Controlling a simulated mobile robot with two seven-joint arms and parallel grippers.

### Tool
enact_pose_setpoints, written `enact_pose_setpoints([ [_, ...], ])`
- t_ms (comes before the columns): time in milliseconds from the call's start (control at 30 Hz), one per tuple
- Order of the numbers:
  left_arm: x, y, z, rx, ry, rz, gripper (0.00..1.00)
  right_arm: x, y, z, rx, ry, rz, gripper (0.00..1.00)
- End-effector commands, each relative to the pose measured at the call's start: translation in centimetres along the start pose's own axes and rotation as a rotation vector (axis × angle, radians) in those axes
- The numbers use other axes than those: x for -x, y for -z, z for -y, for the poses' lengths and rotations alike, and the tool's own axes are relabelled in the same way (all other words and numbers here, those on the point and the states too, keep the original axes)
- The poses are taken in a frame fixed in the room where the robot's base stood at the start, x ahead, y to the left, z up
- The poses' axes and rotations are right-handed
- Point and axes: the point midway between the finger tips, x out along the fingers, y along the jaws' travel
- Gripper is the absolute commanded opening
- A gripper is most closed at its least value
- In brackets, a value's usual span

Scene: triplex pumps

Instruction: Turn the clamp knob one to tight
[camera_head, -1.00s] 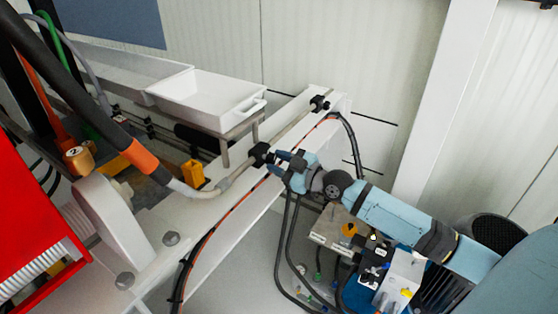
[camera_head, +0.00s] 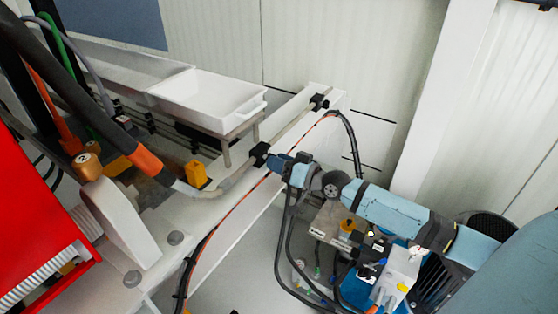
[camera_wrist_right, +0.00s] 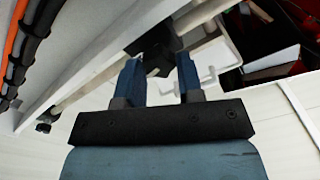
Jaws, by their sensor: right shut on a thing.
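A black clamp knob (camera_head: 260,154) sits on the pale pipe along the white beam, in the middle of the head view. My right gripper (camera_head: 277,162) reaches it from the right and is shut on it. In the right wrist view the dark knob (camera_wrist_right: 158,58) shows at the tips of my two blue fingers (camera_wrist_right: 158,78), which partly frame it. A second black clamp knob (camera_head: 319,102) sits farther along the same pipe, apart from my gripper. I cannot read which knob is number one. My left gripper is not in view.
A white tray (camera_head: 210,100) stands behind the beam (camera_head: 240,215). Black cables (camera_head: 352,135) and an orange line run along the beam's front. A red machine (camera_head: 35,220) is at the left. Fittings and hoses crowd below my right arm.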

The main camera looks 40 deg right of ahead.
Motion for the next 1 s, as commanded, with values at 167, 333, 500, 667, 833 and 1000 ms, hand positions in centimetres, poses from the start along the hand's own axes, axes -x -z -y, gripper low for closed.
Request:
enact_pose_setpoints([
  [167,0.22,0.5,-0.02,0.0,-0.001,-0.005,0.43,-0.02,0.17,0.02,-0.104,0.0,-0.002,0.11],
  [333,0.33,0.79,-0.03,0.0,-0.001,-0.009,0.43,-0.02,0.18,0.02,-0.168,0.001,-0.003,0.11],
  [500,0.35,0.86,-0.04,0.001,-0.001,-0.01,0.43,-0.02,0.18,0.01,-0.201,0.001,-0.003,0.11],
  [667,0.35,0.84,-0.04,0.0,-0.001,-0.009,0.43,-0.02,0.18,0.01,-0.212,0.001,-0.003,0.11],
  [833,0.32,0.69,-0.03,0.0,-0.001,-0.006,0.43,-0.03,0.18,0.01,-0.212,0.001,-0.003,0.11],
  [1000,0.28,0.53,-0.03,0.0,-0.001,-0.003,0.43,-0.03,0.19,0.0,-0.212,0.001,-0.003,0.43],
])
